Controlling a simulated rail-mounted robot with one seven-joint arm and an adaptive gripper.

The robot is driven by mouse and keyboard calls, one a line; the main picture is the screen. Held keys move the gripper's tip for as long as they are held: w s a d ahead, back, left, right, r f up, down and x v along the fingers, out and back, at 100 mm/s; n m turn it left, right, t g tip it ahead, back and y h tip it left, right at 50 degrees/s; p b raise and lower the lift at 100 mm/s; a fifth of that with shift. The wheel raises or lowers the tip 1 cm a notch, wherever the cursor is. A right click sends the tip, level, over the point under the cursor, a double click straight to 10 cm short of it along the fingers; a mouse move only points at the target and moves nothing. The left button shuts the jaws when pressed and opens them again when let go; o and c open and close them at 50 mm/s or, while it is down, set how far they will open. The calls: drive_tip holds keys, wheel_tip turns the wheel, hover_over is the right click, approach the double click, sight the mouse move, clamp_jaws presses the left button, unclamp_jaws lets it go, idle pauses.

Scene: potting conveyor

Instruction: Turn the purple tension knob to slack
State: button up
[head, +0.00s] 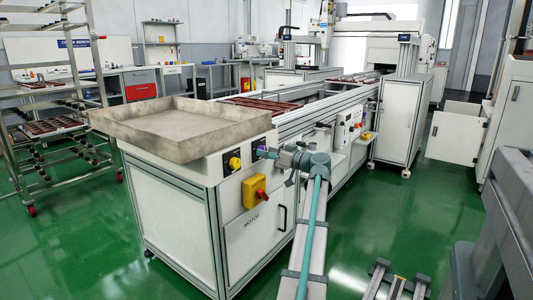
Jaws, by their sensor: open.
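A small patch of purple, which I take for the tension knob (258,148), shows on the upper front panel of the white conveyor cabinet (168,210). It sits just right of a yellow-and-black rotary switch. My gripper (265,154) is at the knob from the right, with my arm reaching up from the bottom of the head view. The gripper is open. It covers most of the knob, so the knob's pointer and any slack marking are hidden. I cannot tell whether the fingers touch the knob.
The yellow-and-black switch (234,162) and a yellow box with a red handle (256,192) are close by on the panel. A large metal tray (180,138) overhangs the cabinet top. A tray rack (50,110) stands left.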

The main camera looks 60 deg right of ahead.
drive_tip(key=s+a, duration=0.1)
drive_tip(key=s, duration=1)
drive_tip(key=shift+s, duration=0.2)
